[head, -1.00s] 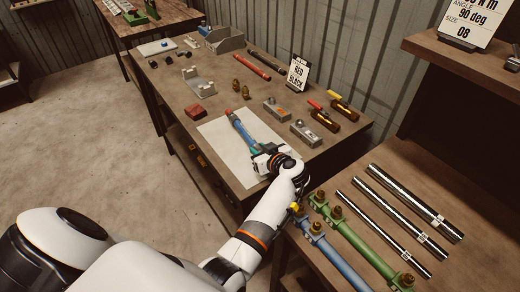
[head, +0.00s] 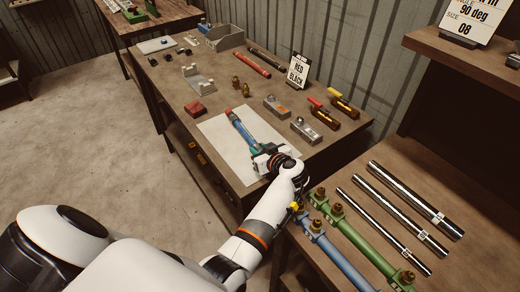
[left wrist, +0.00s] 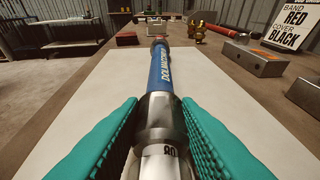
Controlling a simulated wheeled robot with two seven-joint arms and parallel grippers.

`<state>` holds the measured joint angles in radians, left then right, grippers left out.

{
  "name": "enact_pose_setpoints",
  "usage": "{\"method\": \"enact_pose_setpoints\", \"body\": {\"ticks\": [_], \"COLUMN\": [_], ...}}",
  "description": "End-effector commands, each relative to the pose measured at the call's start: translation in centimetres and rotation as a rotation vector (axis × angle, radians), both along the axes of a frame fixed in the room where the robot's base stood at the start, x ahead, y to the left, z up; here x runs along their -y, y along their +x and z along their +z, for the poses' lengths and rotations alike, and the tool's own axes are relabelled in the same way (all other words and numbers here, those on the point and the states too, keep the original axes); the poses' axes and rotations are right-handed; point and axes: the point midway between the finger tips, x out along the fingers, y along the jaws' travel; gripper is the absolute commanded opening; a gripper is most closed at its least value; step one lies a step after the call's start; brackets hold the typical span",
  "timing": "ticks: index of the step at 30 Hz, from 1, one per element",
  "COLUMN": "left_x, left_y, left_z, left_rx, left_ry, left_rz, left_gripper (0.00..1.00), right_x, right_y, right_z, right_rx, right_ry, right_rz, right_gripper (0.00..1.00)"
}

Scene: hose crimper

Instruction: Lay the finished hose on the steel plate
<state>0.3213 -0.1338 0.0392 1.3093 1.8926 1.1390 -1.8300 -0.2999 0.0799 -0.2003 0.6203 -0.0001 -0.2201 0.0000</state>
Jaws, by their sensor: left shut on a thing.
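The finished hose (head: 242,130) is blue, with a red mark near its far end and a steel fitting (left wrist: 160,125) at its near end. It lies lengthwise over the pale steel plate (head: 217,145), low and about level; I cannot tell whether its whole length touches the plate. The plate also shows in the left wrist view (left wrist: 105,110), on both sides of the hose (left wrist: 161,70). My left gripper (head: 260,153) is over the plate's near part. Its teal fingers (left wrist: 160,120) are shut on the steel fitting from both sides. My right gripper is not in view.
Grey blocks (head: 304,131), brass fittings (head: 241,86) and a "RED BLACK" sign (head: 298,70) stand beyond and right of the plate. A red block (head: 194,107) sits left of it.

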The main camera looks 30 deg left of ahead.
Motion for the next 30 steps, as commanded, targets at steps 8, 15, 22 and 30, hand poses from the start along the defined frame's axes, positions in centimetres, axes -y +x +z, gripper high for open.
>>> {"method": "enact_pose_setpoints", "body": {"ticks": [8, 15, 22, 30], "left_x": [-0.01, -0.01, -0.01, 0.02], "left_y": [0.08, 0.07, 0.03, -0.02], "left_z": [-0.17, -0.31, -0.4, 0.2], "left_rx": [0.003, 0.003, 0.001, -0.001], "left_ry": [0.002, 0.002, 0.0, -0.002], "left_rz": [0.0, 0.0, 0.0, 0.0], "left_gripper": [0.0, 0.47, 0.54, 0.54], "right_x": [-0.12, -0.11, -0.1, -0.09], "right_y": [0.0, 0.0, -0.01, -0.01], "right_z": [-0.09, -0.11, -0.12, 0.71], "right_rx": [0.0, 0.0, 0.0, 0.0], "right_ry": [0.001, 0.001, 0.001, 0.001], "right_rz": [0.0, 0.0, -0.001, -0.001], "right_gripper": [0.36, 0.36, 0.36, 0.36]}}
